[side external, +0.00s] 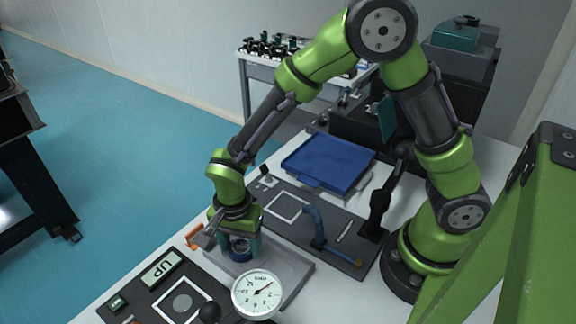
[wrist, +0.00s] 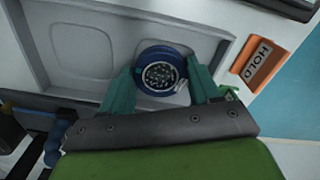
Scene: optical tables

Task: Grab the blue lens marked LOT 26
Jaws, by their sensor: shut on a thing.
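The blue lens (wrist: 160,72) is a round piece with a blue rim and a dark, speckled face in the wrist view. No LOT 26 marking is readable on it. My gripper (wrist: 162,80) has its two teal fingers on either side of the lens, shut on it. In the side view the lens (side external: 240,249) shows as a blue ring low between the fingers of my gripper (side external: 241,243), over the grey tray (side external: 290,280). I cannot tell whether the lens touches the tray.
An orange HOLD tag (wrist: 259,61) lies beside the tray. A round dial gauge (side external: 257,294) and a dark panel with an UP sign (side external: 161,268) stand at the front.

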